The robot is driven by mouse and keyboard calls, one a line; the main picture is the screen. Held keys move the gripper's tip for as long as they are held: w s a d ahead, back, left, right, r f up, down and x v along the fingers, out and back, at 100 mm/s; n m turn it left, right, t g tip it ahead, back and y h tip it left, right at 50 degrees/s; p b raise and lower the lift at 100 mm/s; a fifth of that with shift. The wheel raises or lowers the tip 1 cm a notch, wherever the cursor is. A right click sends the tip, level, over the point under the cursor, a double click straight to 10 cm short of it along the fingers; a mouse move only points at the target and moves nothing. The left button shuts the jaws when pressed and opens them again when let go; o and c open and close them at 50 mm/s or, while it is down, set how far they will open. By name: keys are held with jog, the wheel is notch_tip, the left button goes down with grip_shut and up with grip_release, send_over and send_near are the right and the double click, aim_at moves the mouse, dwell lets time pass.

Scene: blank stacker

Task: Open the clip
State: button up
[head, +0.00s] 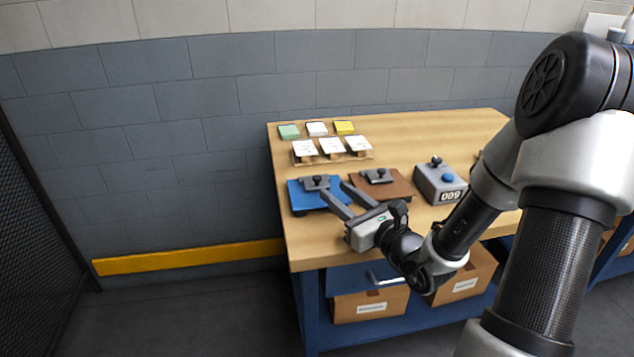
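A blue board (304,199) lies at the left front of the wooden table, with a grey clip (309,184) with a dark knob at its far edge. A brown board (397,188) lies to its right, with a similar grey clip (379,176) with a dark knob. My gripper (333,189) is open, its two fingers spread and pointing at the far left. One finger reaches over the blue board near its clip; the other is by the gap between the boards. Nothing shows between the fingers. Whether a finger touches the clip or board, I cannot tell.
A grey box (440,184) with a blue button and number display stands right of the boards. White cards (331,146) lie on a wooden rack behind. Green (289,131), white (317,129) and yellow (344,128) blocks stand farther back. Cardboard boxes (370,304) sit below.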

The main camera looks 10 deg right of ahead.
aim_at(317, 176)
jog(key=b+x, duration=0.1)
jog(key=x, duration=0.8)
jog(key=shift+r, duration=0.1)
grip_shut()
